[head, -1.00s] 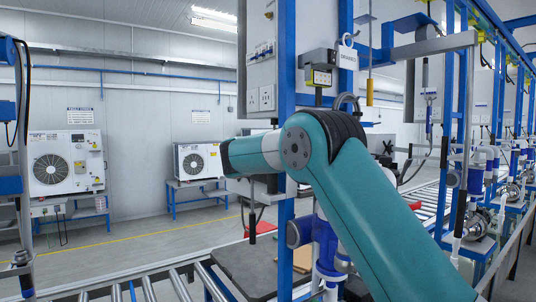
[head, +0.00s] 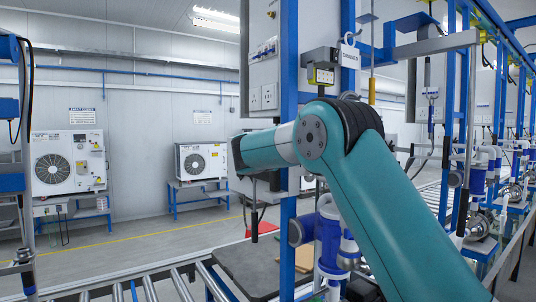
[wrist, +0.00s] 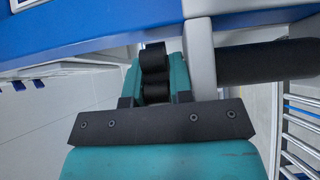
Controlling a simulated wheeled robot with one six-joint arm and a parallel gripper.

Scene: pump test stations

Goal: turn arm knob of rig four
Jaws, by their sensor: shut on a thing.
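My gripper (wrist: 155,78) shows in the wrist view beyond its dark bracket, with teal sides around a black rounded piece. It is shut on this piece, which appears to be the black knob (wrist: 153,58). Just right of it is a light grey bar (wrist: 199,62), with a thick black cylinder (wrist: 265,63) extending right. A blue beam (wrist: 90,30) crosses above. In the head view my teal arm bends across the rig in front, and my gripper cannot be made out there. I cannot read which rig this is.
In the head view, a blue post (head: 288,90) and blue pump piping (head: 328,240) stand close to my arm. A roller conveyor (head: 150,285) runs along the front. Fan units (head: 68,162) stand on benches by the wall. Open floor (head: 140,232) lies between.

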